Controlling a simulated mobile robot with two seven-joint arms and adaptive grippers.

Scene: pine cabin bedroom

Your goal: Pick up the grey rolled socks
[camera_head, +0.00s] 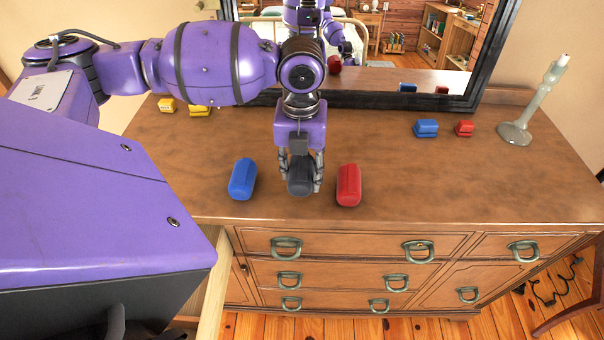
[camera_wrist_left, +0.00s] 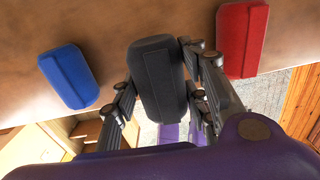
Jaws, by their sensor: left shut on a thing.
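The grey rolled socks (camera_head: 300,176) are a dark grey rounded roll near the front edge of the dresser top. My left gripper (camera_head: 301,180) points down over them, with a finger on each side, shut on them. In the left wrist view the grey roll (camera_wrist_left: 157,78) sits between the fingers of my left gripper (camera_wrist_left: 160,95). I cannot tell whether the roll touches the dresser top. My right gripper is not in view.
A blue roll (camera_head: 242,179) lies just left of the grey one and a red roll (camera_head: 348,185) just right. The wooden dresser top (camera_head: 400,185) also bears small yellow (camera_head: 166,105), blue (camera_head: 425,128) and red (camera_head: 464,128) items, a candlestick (camera_head: 515,132) and a mirror (camera_head: 380,101) behind.

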